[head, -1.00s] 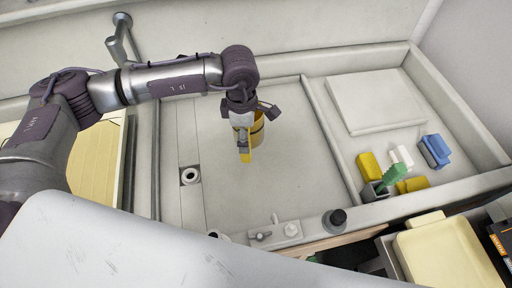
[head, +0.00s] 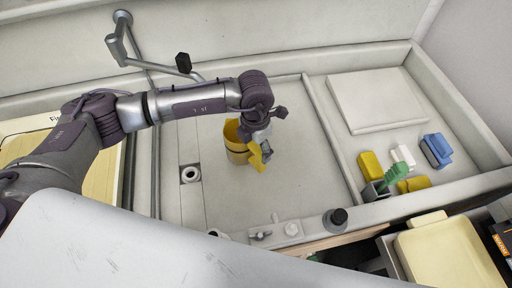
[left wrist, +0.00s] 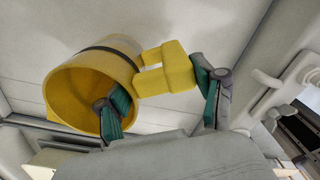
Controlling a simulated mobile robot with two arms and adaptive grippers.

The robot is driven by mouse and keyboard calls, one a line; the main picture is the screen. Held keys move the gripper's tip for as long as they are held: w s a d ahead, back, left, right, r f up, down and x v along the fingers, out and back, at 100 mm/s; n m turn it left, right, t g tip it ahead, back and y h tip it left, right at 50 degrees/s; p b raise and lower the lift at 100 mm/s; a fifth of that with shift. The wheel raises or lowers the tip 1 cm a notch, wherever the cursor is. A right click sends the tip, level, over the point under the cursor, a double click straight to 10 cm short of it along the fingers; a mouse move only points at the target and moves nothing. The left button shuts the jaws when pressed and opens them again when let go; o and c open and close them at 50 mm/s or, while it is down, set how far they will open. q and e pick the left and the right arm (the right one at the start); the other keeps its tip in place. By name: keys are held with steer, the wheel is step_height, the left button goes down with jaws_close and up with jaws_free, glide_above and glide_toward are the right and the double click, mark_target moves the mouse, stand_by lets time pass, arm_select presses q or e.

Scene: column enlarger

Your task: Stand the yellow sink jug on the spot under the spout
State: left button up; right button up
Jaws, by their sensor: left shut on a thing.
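The yellow jug (head: 236,150) with a dark band is over the pale sink floor, right of the drain hole (head: 190,174). Its open mouth shows in the left wrist view (left wrist: 75,97), and its handle (left wrist: 168,72) lies between the fingers. My left gripper (head: 264,148) is shut on the jug's handle side; its fingers also show in the left wrist view (left wrist: 162,92). I cannot tell whether the jug touches the floor. A metal tap with a pipe (head: 150,64) and a black end piece (head: 183,63) stands at the back left, partly behind my arm.
Right of a divider lie a white board (head: 375,101), yellow blocks, a white block, a blue item (head: 436,150) and a green brush (head: 393,177). A black knob (head: 335,220) stands on the front rim. The sink floor around the jug is clear.

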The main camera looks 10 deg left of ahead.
mark_target(248, 149)
arm_select(q)
steer(key=f+b, duration=0.1)
steer(key=w+a+f+b, duration=0.1)
steer(key=a+f+b, duration=0.1)
steer(key=f+b, duration=0.1)
steer(key=shift+w+a, duration=0.2)
steer(key=shift+a, duration=0.05)
steer(key=shift+w+a+f, duration=0.15)
steer(key=shift+a, duration=0.1)
steer(key=shift+w+a+b, duration=0.35)
steer(key=shift+a, duration=0.3)
steer(key=shift+w+a+b, duration=0.35)
steer(key=shift+a, duration=0.3)
steer(key=shift+w+a+b, duration=0.45)
steer(key=shift+w+a, duration=0.15)
steer(key=shift+a, duration=0.4)
steer(key=shift+w+a+b, duration=0.4)
steer(key=shift+w+a, duration=0.15)
steer(key=shift+a, duration=0.45)
steer(key=shift+w+a+b, duration=0.45)
steer(key=shift+w+a, duration=0.15)
steer(key=shift+a, duration=0.4)
steer(key=shift+r, duration=0.2)
